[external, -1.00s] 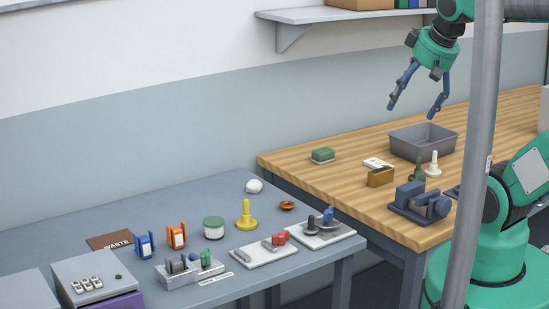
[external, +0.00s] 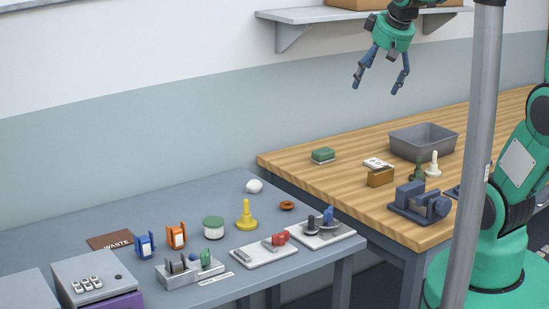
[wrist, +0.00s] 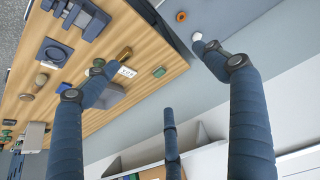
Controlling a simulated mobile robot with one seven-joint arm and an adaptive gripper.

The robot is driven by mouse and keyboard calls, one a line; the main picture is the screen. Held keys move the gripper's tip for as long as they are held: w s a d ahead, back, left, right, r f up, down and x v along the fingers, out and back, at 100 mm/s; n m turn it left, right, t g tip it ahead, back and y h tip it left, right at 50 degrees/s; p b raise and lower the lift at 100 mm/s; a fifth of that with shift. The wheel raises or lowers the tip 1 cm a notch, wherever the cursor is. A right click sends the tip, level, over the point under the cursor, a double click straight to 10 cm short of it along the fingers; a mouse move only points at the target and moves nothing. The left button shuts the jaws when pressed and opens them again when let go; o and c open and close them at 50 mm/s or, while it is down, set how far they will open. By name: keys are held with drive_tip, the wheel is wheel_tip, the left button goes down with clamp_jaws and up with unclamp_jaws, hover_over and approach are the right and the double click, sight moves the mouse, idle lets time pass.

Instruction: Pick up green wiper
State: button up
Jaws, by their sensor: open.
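The green wiper (external: 323,154) is a small block with a green top and a pale underside. It lies flat on the wooden bench near its left end, and it also shows in the wrist view (wrist: 159,72). My gripper (external: 376,88) is open and empty, high above the bench. In the external view it hangs up and to the right of the wiper, well apart from it. In the wrist view its blue fingers (wrist: 148,58) are spread wide, with the wiper visible between them, farther away.
On the bench, a grey bin (external: 424,141), a white card (external: 378,163), a brown block (external: 380,177) and a blue vise-like device (external: 420,202) stand right of the wiper. A wall shelf (external: 330,17) is behind my gripper. A grey pole (external: 475,150) crosses the external view.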

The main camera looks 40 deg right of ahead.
drive_tip(key=w+d+f+b, duration=0.1)
drive_tip(key=w+d+f, duration=0.2)
drive_tip(key=w, duration=0.4)
drive_tip(key=w+d+f, duration=0.3)
drive_tip(key=w, duration=0.5)
drive_tip(key=w+d+f+b, duration=0.1)
drive_tip(key=w+d+f, duration=0.1)
drive_tip(key=w+f, duration=0.35)
drive_tip(key=w+d+f+b, duration=0.1)
drive_tip(key=w+d+f, duration=0.4)
drive_tip(key=w+f, duration=0.3)
drive_tip(key=w+d+f+n+h+b, duration=0.1)
drive_tip(key=w+d+f, duration=0.4)
drive_tip(key=w+f, duration=0.3)
drive_tip(key=shift+w+f, duration=0.15)
drive_tip(key=shift+w, duration=0.7)
drive_tip(key=b, duration=0.2)
approach(323, 151)
drive_tip(key=x, duration=0.3)
drive_tip(key=shift+a+f, duration=0.1)
drive_tip(key=shift+a, duration=0.05)
drive_tip(key=shift+w+f, duration=0.45)
drive_tip(key=shift+f, duration=0.15)
drive_tip(key=shift+f, duration=0.1)
